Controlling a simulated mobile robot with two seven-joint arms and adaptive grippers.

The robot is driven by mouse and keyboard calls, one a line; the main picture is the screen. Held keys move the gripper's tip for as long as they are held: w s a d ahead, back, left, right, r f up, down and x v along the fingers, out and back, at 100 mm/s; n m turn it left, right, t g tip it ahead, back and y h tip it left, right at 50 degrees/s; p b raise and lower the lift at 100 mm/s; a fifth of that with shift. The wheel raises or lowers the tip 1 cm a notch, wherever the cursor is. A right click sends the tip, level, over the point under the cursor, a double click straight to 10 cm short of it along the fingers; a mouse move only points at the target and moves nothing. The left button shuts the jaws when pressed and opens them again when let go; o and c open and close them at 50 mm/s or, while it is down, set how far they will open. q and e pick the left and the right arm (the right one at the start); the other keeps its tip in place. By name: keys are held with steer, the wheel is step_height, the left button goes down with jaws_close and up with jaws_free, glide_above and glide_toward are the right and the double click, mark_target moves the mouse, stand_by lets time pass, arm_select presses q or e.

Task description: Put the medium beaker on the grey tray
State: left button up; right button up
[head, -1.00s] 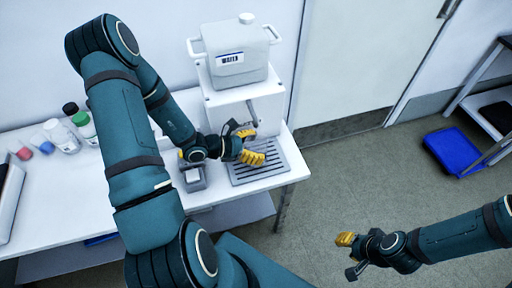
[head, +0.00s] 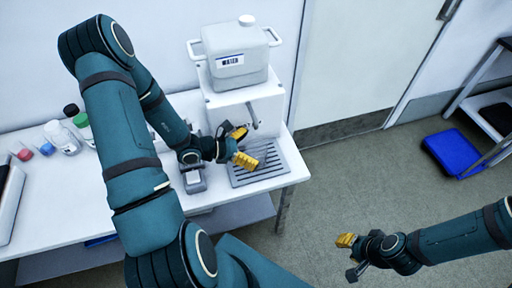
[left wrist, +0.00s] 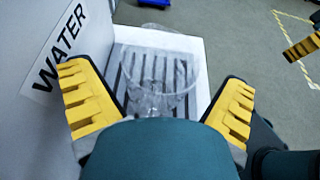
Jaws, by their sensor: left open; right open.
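The medium beaker (left wrist: 155,92) is clear glass. In the left wrist view it stands between my left gripper's fingers, with dark tray slots showing through it; I cannot make it out in the head view. The grey tray (head: 280,176) is the slotted plate at the table's right end, below the water dispenser's tap. My left gripper (head: 243,147) is open over the tray's left part. Its yellow fingers (left wrist: 157,78) are spread on both sides of the beaker with gaps. My right gripper (head: 348,256) is open over the floor, away from the table.
The white water dispenser (head: 238,95) stands right behind the tray. A small grey device (head: 194,180) sits left of the tray. Several capped bottles (head: 62,138) stand at the table's left. A blue bin (head: 454,152) is on the floor at right.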

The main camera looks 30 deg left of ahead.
arm_select(q)
steer(key=p+v, duration=0.1)
steer(key=v, duration=0.9)
steer(key=s+d+f+m+g, duration=0.1)
steer(key=d+g, duration=0.1)
steer(key=d, duration=0.1)
steer(key=s+d+f+m+g+h, duration=0.1)
steer(key=d+m+g, duration=0.1)
steer(key=d, duration=0.1)
steer(key=d+f+m+g, duration=0.1)
steer(key=d+f+m, duration=0.1)
steer(key=shift+s+d+g, duration=0.4)
steer(key=s+d+f+m+g+y, duration=0.2)
steer(key=s+d+f+m+g, duration=0.25)
steer(key=d+m, duration=0.2)
steer(key=w+d+f+m+t+y, duration=0.1)
steer(key=w+d+m+y, duration=0.3)
steer(key=d+m, duration=0.5)
steer(key=w+f+m, duration=0.1)
steer(key=m, duration=0.4)
steer(key=shift+w+d+f+t, duration=0.15)
steer(key=shift+w+f+t, duration=0.05)
steer(key=shift+w+t, duration=0.15)
steer(key=shift+m, duration=0.25)
